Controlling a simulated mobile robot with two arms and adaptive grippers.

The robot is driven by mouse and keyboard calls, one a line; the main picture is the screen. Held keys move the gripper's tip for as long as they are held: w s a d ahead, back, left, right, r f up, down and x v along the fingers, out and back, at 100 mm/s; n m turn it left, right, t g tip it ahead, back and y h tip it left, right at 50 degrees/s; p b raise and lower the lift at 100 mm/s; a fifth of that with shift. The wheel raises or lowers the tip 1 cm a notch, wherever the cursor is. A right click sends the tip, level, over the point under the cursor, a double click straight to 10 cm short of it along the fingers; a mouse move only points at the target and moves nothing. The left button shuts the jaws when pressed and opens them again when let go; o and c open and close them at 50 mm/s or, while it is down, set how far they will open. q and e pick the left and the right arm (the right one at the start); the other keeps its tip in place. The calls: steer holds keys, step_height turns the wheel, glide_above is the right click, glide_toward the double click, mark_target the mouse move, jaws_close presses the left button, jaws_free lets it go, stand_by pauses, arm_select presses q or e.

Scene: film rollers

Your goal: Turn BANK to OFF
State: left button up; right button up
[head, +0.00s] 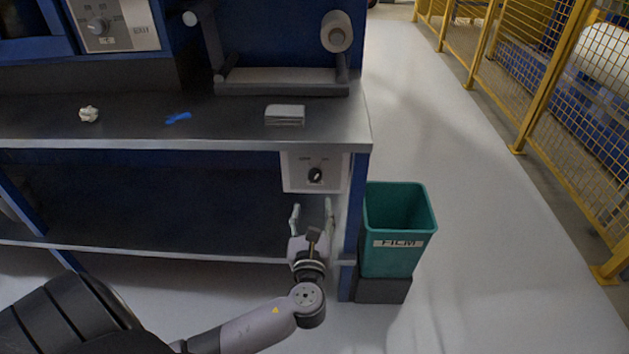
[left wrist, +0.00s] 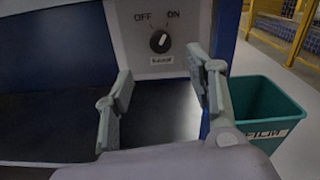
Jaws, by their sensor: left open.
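A pale switch panel (head: 298,181) hangs under the right end of the workbench, with a round black knob (head: 315,175) on it. In the left wrist view the knob (left wrist: 160,41) has a white pointer turned up and to the right, toward the ON mark (left wrist: 173,14); the OFF mark (left wrist: 143,16) is at upper left. The small label under the knob is too blurred to read surely. My left gripper (head: 311,208) is open and empty, just below the panel, its fingers pointing up toward it and apart from the knob. My right gripper is out of view.
A teal FILM bin (head: 400,215) stands right of the bench leg, close to my left gripper. On the bench top (head: 225,128) lie a grey stack (head: 285,115), a blue scrap (head: 178,118) and a crumpled white piece (head: 88,114). Another dial panel (head: 115,25) is at upper left.

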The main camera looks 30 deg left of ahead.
mark_target(315, 178)
arm_select(q)
steer(key=b+x, duration=0.1)
steer(key=x, duration=0.9)
steer(key=shift+w, duration=0.15)
steer(key=shift+x, duration=0.75)
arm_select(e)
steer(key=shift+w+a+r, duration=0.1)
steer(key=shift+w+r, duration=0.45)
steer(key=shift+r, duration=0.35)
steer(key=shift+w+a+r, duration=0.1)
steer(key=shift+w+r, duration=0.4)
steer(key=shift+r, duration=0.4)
arm_select(q)
steer(key=shift+c, duration=0.2)
steer(key=c, duration=1.1)
